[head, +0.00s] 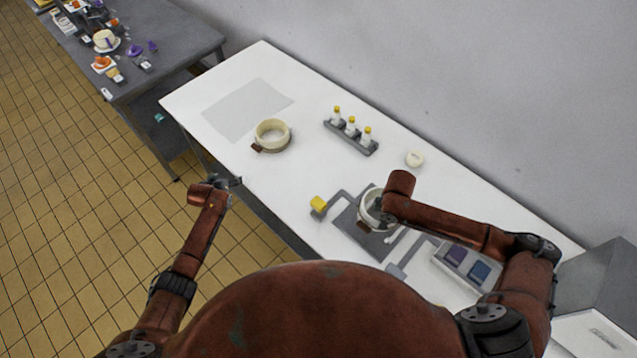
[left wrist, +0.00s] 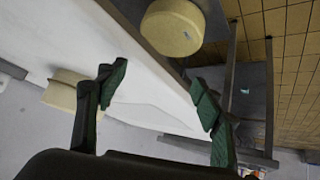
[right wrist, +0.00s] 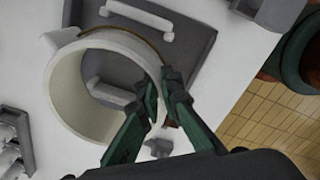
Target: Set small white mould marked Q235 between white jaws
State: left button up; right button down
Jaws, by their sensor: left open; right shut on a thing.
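A small white ring-shaped mould (right wrist: 66,88) is held by its wall in my right gripper (right wrist: 158,90), which is shut on it. In the head view the mould (head: 367,207) is over or on a dark grey plate (head: 352,232), partly hidden by my right arm. I cannot tell whether it touches the plate. A white jaw bar (right wrist: 140,18) shows beside the ring's rim in the right wrist view; other jaw parts are partly hidden. The marking Q235 is not legible. My left gripper (head: 228,182) is open and empty by the table's front edge, fingers apart in the left wrist view (left wrist: 158,95).
A cream ring mould (head: 271,133) with a brown tag stands on the white table's left part. A rack with yellow-capped bottles (head: 350,137) and a white round piece (head: 415,158) are behind. A yellow knob (head: 318,204) and dark-screened box (head: 466,264) flank the plate.

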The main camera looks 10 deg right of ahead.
pick_arm(q)
jog(key=w+d+r+m+g+h, duration=0.1)
jog(key=d+r, duration=0.3)
jog(key=d, duration=0.2)
jog(key=w+d+r+h, duration=0.1)
jog(key=d+r, duration=0.2)
jog(key=d, duration=0.4)
notch_tip(320, 180, up, 14)
jog(key=m+g+y, duration=0.4)
jog(key=m+g, duration=0.3)
jog(key=m, duration=0.1)
send_over(319, 202)
notch_tip(319, 202, down, 12)
jog(key=shift+a+f, duration=0.1)
jog(key=shift+c, duration=0.4)
